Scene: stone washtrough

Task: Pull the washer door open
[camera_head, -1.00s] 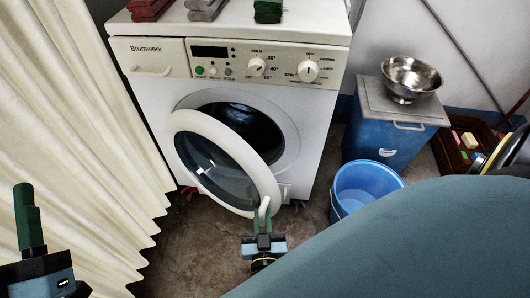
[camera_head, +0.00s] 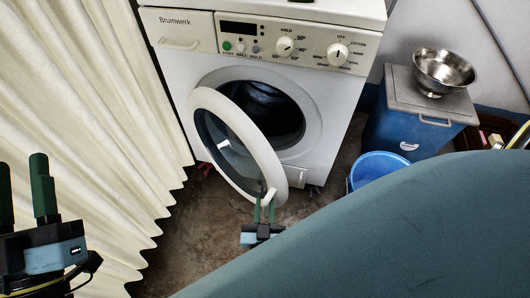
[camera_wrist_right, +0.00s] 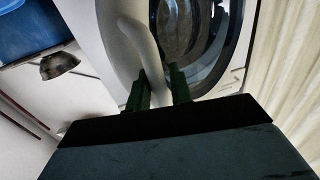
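The white washer (camera_head: 300,75) stands at the back. Its round door (camera_head: 240,145), a white ring with dark glass, is ajar, swung out toward me and hinged at the left. The dark drum opening (camera_head: 275,112) shows behind it. My right gripper (camera_head: 265,203) is at the door's lower right edge, shut on the pale door handle (camera_head: 270,195). In the right wrist view the handle (camera_wrist_right: 140,45) passes between the two green fingers. My left gripper (camera_head: 22,170) is at the far left, its green fingers apart and empty, clear of the door.
A cream curtain (camera_head: 90,110) hangs left of the washer. A blue bin (camera_head: 400,130) with a metal bowl (camera_head: 443,72) on its lid and a blue tub (camera_head: 378,168) stand at the right. Bare floor (camera_head: 195,240) lies before the door.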

